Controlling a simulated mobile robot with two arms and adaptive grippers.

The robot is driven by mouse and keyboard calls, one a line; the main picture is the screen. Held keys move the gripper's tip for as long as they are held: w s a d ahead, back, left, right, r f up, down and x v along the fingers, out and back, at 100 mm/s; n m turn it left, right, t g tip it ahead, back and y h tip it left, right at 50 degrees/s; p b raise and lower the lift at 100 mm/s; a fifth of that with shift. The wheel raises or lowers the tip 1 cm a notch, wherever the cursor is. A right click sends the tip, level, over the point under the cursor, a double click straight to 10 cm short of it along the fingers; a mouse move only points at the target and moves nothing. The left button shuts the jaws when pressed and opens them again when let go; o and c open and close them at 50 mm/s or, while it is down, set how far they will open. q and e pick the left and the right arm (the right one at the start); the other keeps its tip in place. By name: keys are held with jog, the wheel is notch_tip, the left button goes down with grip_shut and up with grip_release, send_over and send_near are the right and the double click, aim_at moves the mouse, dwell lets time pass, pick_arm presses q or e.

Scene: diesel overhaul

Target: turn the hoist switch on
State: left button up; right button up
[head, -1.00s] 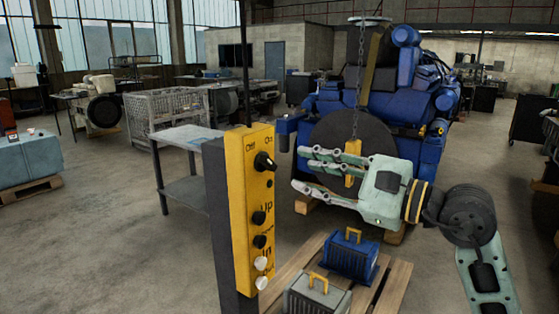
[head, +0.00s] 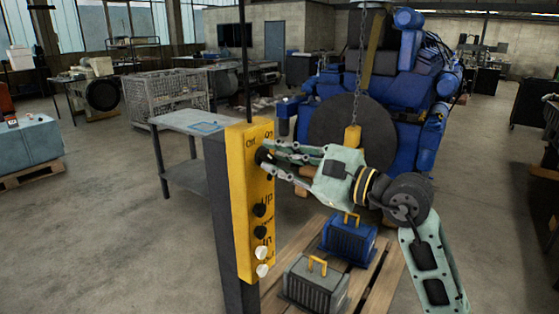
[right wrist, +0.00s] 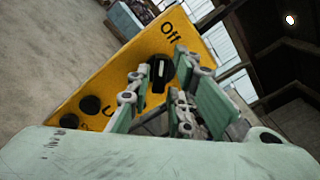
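The hoist switch (head: 262,156) is a black rotary knob near the top of a yellow control panel (head: 236,205), under the Off and On labels. In the right wrist view, the knob (right wrist: 160,72) carries a pale mark; the Off label shows beside it, and On is hidden by fingers. My right gripper (head: 272,160) is at the knob, fingers pointing left. In the right wrist view, its open fingers (right wrist: 164,84) stand on either side of the knob; I cannot tell whether they touch it. My left gripper is not in view.
Several black and white knobs (head: 260,232) sit lower on the panel. A blue case (head: 348,238) and a grey case (head: 315,284) stand on a pallet to its right. A yellow hoist block (head: 353,138) hangs on a chain before the blue engine (head: 395,80). A grey table (head: 190,122) stands behind.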

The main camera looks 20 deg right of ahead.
jog(key=c, duration=0.4)
grip_shut()
